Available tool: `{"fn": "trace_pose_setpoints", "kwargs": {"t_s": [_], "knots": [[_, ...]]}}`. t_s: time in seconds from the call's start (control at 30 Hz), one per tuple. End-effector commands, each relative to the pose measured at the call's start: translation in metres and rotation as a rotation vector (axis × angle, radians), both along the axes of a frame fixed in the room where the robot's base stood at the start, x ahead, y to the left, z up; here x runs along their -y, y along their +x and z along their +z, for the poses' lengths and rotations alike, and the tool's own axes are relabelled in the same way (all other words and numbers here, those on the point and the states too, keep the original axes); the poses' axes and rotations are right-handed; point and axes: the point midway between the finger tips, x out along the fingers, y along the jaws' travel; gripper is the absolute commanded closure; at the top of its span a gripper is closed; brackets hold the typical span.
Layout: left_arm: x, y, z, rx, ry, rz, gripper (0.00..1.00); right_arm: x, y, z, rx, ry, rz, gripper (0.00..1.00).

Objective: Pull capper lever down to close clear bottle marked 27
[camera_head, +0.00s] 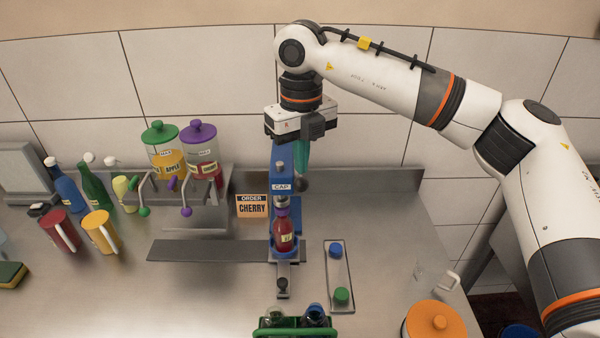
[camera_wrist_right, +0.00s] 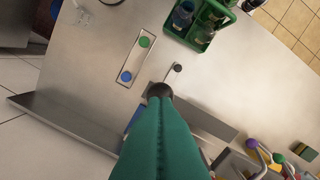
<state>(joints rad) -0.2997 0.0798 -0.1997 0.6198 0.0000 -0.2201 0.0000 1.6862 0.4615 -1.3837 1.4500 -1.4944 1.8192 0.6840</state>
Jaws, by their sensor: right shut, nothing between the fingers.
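The blue capper (camera_head: 281,158), labelled CAP, stands upright at the centre of the counter. The clear bottle (camera_head: 283,238) with red contents stands under its head in a blue holder; its label is too small to read surely. Something purple sits at the bottle's top. The capper lever's dark knob (camera_head: 301,186) is just below my right gripper (camera_head: 302,170), whose green fingers are shut with nothing between them. In the right wrist view the fingertips (camera_wrist_right: 160,98) are at the dark knob (camera_wrist_right: 158,89); I cannot tell whether they touch. My left gripper is not in view.
A tray with blue and green caps (camera_head: 336,252) lies right of the capper. A green crate (camera_head: 294,332) with bottles is in front. An ORDER CHERRY card (camera_head: 252,206), dispensers (camera_head: 165,155) and mugs (camera_head: 101,232) stand left. An orange-lidded container (camera_head: 434,322) is front right.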

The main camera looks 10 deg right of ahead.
Motion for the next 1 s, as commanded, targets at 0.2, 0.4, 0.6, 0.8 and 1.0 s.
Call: {"fn": "trace_pose_setpoints", "kwargs": {"t_s": [0.2, 0.4, 0.6, 0.8, 1.0], "knots": [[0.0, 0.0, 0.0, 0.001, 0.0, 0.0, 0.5, 0.0, 0.0, 0.0, 0.0, 0.0, 0.0, 1.0], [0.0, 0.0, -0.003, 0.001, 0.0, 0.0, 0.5, 0.0, 0.0, -0.004, 0.0, 0.0, 0.0, 1.0], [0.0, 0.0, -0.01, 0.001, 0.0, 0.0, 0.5, 0.0, 0.0, -0.012, 0.0, 0.0, 0.0, 1.0], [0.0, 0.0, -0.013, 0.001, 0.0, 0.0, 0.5, 0.0, 0.0, -0.016, 0.001, 0.0, 0.0, 1.0], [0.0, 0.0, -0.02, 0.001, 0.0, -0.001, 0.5, 0.0, -0.002, -0.023, 0.0, 0.0, 0.0, 1.0]]}}
